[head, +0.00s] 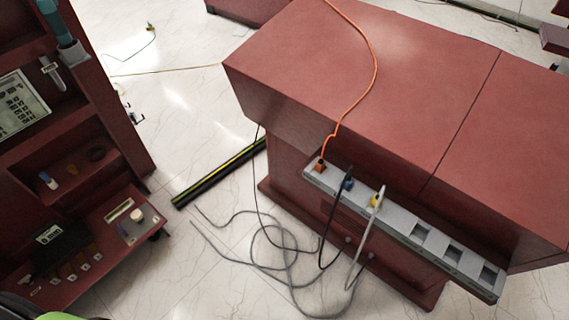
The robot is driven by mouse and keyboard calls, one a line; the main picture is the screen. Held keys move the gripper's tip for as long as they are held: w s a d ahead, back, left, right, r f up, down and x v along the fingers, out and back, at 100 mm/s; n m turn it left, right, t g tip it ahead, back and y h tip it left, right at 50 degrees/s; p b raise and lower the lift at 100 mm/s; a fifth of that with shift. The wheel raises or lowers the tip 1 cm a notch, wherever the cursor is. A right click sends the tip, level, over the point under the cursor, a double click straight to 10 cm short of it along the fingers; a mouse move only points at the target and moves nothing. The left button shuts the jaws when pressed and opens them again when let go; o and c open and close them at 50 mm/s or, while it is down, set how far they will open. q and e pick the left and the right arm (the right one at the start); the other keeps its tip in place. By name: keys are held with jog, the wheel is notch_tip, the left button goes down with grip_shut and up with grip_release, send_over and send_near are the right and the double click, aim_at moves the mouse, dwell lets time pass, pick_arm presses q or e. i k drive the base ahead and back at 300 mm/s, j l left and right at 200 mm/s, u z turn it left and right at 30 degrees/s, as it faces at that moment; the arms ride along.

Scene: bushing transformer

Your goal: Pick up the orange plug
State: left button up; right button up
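The orange plug (319,166) sits in the leftmost place of a grey socket strip (400,222) on the front of a red cabinet. An orange cable (375,62) rises from it and runs across the cabinet top to the upper edge of the picture. A blue plug (348,184) with a black cable and a yellow plug (376,201) with a pale cable sit beside it to the right. Neither gripper shows in the head view.
The red cabinet (340,65) fills the right. Loose cables (290,272) lie on the pale tiled floor below the strip. A black and yellow bar (220,172) lies left of the cabinet. A red shelf unit (125,100) with small items stands at left.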

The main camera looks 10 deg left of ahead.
aim_at(320, 165)
jog(key=i+j, duration=0.1)
jog(key=j, duration=0.15)
jog(key=i+j, duration=0.15)
jog(key=i+j+z, duration=0.15)
jog(key=j+z, duration=0.8)
